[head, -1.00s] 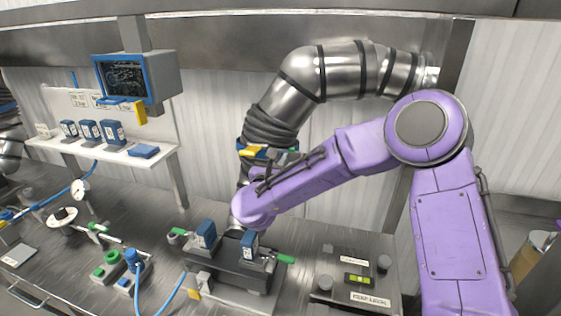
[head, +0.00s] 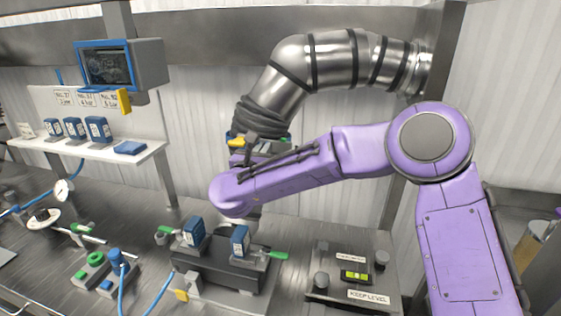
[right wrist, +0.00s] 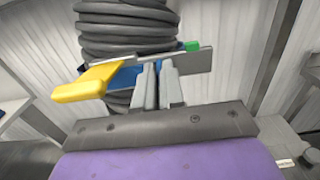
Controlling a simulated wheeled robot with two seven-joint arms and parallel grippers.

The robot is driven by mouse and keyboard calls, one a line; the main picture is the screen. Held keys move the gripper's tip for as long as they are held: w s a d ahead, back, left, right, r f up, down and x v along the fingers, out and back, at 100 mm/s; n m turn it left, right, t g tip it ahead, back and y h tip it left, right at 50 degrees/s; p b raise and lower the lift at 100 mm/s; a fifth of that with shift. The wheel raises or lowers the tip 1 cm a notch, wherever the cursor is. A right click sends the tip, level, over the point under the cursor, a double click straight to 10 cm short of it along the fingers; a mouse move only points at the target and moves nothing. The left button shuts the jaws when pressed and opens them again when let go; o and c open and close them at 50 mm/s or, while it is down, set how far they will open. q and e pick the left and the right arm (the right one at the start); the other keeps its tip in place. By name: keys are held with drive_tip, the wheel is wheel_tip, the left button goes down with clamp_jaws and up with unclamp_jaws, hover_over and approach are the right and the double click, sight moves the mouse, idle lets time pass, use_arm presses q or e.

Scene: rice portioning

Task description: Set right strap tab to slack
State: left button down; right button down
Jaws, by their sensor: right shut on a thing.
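The ribbed dark sleeve (head: 262,118) hangs from the end of the steel duct, with a strap band around its lower end. In the right wrist view the band shows as a blue and grey strip (right wrist: 195,62), with a yellow tab (right wrist: 85,85) sticking out left and a small green piece (right wrist: 190,46) at right. My right gripper (right wrist: 159,68) is shut at the middle of this strip, on what seems to be the strap tab; the gripped part is hidden between its fingers. In the head view my purple forearm partly covers the gripper. My left gripper is not in view.
Below the sleeve stands a dark fixture (head: 218,268) with two blue-and-white blocks and green handles. A plate with a level (head: 354,275) lies to its right. A shelf (head: 85,148) with several blue boxes and a monitor (head: 108,65) are at left.

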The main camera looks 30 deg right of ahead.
drive_tip(key=shift+a, duration=0.1)
drive_tip(key=c, duration=1.2)
unclamp_jaws()
drive_tip(key=shift+w, duration=0.1)
drive_tip(key=shift+c, duration=0.2)
drive_tip(key=b+v, duration=0.5)
drive_tip(key=v, duration=0.5)
drive_tip(key=shift+s, duration=0.2)
drive_tip(key=shift+a, duration=0.1)
